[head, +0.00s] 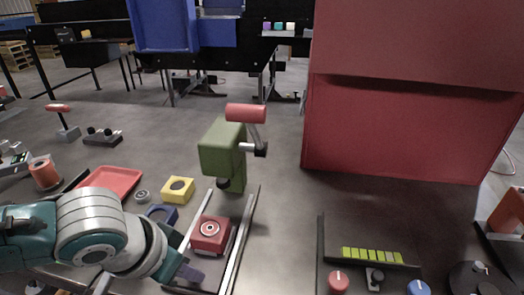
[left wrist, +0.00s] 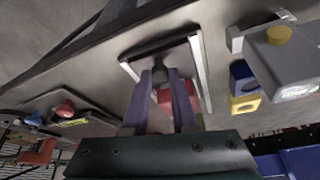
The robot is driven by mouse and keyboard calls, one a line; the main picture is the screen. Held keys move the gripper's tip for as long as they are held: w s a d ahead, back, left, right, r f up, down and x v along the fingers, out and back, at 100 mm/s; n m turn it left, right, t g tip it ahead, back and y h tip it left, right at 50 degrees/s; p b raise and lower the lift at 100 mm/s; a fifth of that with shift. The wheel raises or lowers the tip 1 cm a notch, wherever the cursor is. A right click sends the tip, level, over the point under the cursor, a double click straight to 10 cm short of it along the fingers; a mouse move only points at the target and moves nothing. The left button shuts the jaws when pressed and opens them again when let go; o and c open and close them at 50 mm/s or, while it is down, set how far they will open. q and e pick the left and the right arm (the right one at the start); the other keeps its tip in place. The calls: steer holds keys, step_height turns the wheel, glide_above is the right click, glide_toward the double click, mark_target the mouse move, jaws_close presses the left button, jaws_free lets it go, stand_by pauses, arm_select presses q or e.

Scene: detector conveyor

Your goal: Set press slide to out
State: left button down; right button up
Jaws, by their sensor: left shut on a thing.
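The green press (head: 222,155) stands on the table with a red lever handle (head: 246,113) at its top. In front of it, two pale rails (head: 238,246) carry the press slide, with a red block (head: 210,233) bearing a grey ring on top. The block sits on the rails in front of the press body, not under its head. My left gripper (head: 188,272) is at the near end of the slide. In the left wrist view its purple fingers (left wrist: 162,78) are shut around a dark knob (left wrist: 161,71) at the slide's end.
A yellow block (head: 177,189) and a blue block (head: 160,214) lie left of the rails, near a red tray (head: 110,181). A large red housing (head: 400,130) stands at the right. A control panel with a red knob (head: 339,281) is at the front right. Table between is clear.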

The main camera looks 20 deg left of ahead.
arm_select(q)
steer(key=s, duration=0.1)
steer(key=s+d+p, duration=0.1)
steer(key=s, duration=0.1)
steer(key=shift+s+r, duration=0.1)
steer(key=shift+s, duration=0.2)
arm_select(e)
steer(key=r, duration=0.2)
steer(key=shift+w+r, duration=0.2)
steer(key=shift+r, duration=0.15)
arm_select(q)
steer(key=c, duration=0.7)
jaws_free()
arm_select(e)
steer(key=shift+a, duration=0.1)
arm_select(q)
steer(key=p+v, duration=0.2)
steer(key=v, duration=0.7)
steer(key=shift+s+r, duration=0.2)
steer(key=shift+r, duration=0.15)
arm_select(e)
step_height(320, 180, up, 2)
steer(key=shift+r, duration=0.15)
